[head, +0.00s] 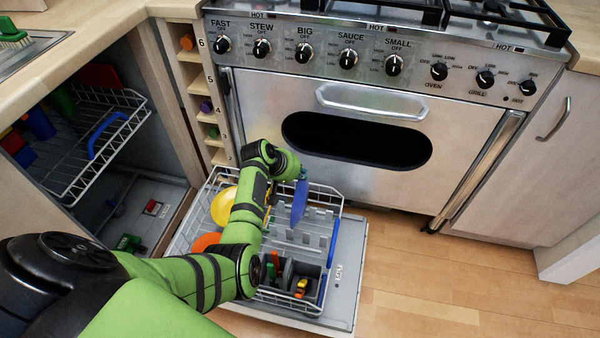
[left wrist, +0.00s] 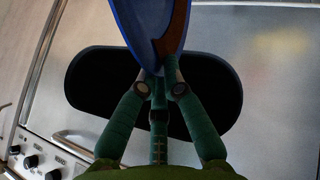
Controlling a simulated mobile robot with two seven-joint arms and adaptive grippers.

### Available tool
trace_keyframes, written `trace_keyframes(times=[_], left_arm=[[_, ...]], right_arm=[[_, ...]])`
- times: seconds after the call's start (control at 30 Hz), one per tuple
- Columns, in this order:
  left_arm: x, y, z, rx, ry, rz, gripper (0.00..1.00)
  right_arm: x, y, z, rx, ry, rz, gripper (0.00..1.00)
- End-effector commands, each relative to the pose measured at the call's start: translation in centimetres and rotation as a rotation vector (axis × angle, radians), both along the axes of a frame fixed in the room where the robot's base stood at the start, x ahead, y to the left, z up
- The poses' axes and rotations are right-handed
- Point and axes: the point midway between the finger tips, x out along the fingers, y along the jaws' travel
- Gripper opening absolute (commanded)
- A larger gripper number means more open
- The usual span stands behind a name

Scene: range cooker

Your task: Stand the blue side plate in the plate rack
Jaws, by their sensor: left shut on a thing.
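The blue side plate (head: 299,205) hangs nearly upright, seen almost edge-on, from my left gripper (head: 300,179) in the head view. In the left wrist view my left gripper (left wrist: 159,82) is shut on the rim of the blue plate (left wrist: 135,18), which reaches past the top of the picture. The plate rack (head: 310,238), with grey upright tines inside a white wire basket, lies below the plate. The plate appears above the tines; whether its lower edge touches them I cannot tell. My arm hides part of the basket. My right gripper is out of view.
A yellow dish (head: 222,207) and an orange dish (head: 205,242) stand at the basket's left. A cutlery holder (head: 298,280) with small items sits at the front. The oven door (head: 260,110) rises behind. An upper rack (head: 75,165) is at the left. Floor at the right is clear.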

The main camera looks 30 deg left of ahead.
Motion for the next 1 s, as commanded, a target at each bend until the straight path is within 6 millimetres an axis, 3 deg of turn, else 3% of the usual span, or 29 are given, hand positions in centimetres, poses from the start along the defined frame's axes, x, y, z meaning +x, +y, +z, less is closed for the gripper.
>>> trace_keyframes(times=[1.0], left_arm=[[0.06,0.05,0.17,0.000,-0.002,0.000,0.00]], right_arm=[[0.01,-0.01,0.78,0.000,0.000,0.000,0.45]])
